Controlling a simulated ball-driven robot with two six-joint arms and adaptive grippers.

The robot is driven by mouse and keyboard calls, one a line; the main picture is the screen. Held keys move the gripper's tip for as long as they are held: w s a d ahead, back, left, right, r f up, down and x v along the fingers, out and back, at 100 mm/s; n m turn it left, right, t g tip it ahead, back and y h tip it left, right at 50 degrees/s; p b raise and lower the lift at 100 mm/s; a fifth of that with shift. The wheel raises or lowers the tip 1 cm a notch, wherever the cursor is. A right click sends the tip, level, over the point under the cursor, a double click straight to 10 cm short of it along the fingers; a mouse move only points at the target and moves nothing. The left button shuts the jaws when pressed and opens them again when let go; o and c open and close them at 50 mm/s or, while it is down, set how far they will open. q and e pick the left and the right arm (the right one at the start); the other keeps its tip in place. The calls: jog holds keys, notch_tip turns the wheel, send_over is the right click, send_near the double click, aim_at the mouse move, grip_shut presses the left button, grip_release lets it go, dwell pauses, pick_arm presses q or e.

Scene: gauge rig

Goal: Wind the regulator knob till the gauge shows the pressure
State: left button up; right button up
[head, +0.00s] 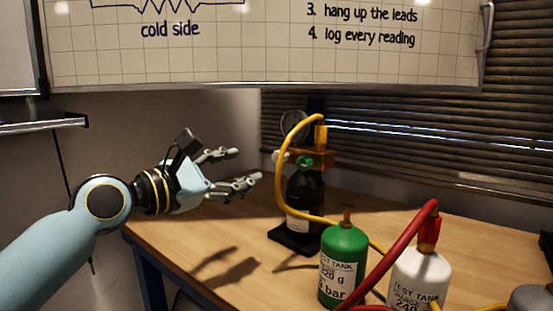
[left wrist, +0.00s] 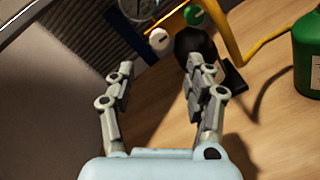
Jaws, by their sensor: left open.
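A round gauge (head: 293,123) stands at the upper left of a black bottle (head: 305,192); its reading is too small to tell. It also shows, cut off, at the top of the left wrist view (left wrist: 138,8). Just below the gauge is a white round knob (head: 280,157), plainer in the left wrist view (left wrist: 159,39). A green knob (head: 305,162) sits at the bottle's top. No label marks either as the regulator knob. My left gripper (head: 247,166) is open and empty, left of the bottle and apart from both knobs. My right gripper is out of view.
A yellow hose (head: 282,180) loops down the bottle's left side. A green test tank (head: 343,262) and a white one (head: 408,275) with a red hose (head: 390,245) stand at front right. The wooden table (head: 200,250) is clear at left. A whiteboard (head: 250,45) hangs above.

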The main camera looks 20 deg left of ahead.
aim_at(277, 158)
pick_arm(q)
jog(key=b+x, duration=0.2)
jog(key=x, duration=0.8)
jog(key=shift+w+d, duration=0.1)
jog(key=shift+w, duration=0.2)
grip_shut()
